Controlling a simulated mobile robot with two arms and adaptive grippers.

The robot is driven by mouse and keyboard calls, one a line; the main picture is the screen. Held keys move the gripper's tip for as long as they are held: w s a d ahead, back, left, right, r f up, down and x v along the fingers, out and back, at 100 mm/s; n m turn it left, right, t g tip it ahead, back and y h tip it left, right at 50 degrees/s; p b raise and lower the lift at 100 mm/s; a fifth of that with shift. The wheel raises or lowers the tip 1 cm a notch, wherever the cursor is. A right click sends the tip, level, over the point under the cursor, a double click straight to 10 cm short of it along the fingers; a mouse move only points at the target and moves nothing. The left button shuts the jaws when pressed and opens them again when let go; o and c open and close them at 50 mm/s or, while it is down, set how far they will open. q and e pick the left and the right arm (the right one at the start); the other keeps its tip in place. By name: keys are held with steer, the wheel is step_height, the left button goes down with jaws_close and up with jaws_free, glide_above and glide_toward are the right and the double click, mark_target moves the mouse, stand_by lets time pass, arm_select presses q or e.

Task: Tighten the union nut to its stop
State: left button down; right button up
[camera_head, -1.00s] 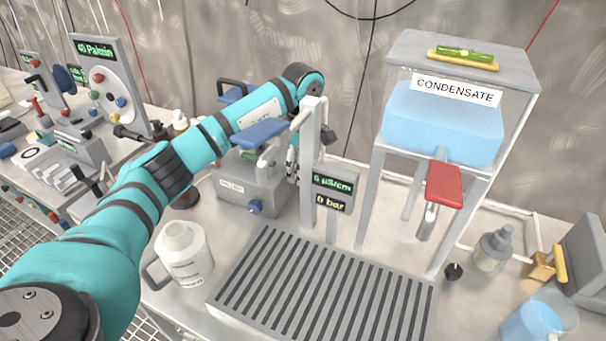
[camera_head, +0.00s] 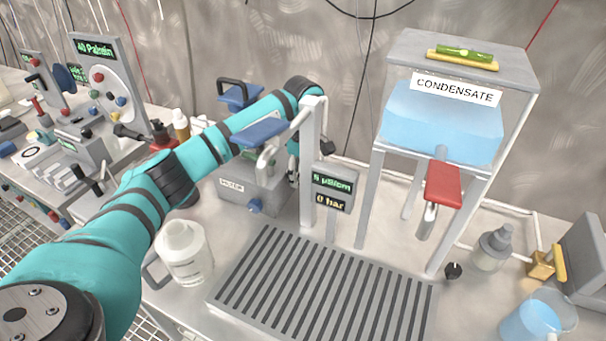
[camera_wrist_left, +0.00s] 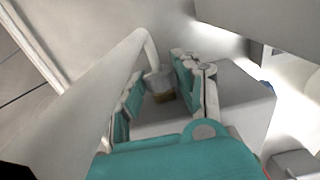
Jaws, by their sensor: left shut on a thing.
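In the head view my left gripper (camera_head: 292,173) is small, pointing down behind the grey post (camera_head: 308,160). The nut cannot be made out there. My right gripper is not in view.
A grey box (camera_head: 250,190) stands beside the gripper, with blue lever handles (camera_head: 258,133) above. A display (camera_head: 332,188) reads 0 bar. A slatted drain tray (camera_head: 222,298), a white jug (camera_head: 183,255) and the condensate tank (camera_head: 440,125) stand nearby.

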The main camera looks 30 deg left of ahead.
arm_select(q)
steer(key=shift+w+g, duration=0.15)
steer(key=shift+g, duration=1.15)
steer(key=shift+g, duration=0.3)
steer(key=c, duration=0.9)
jaws_free()
steer(key=shift+c, duration=0.2)
steer(key=v, duration=1.2)
steer(key=shift+a, duration=0.15)
steer(key=shift+w, duration=0.1)
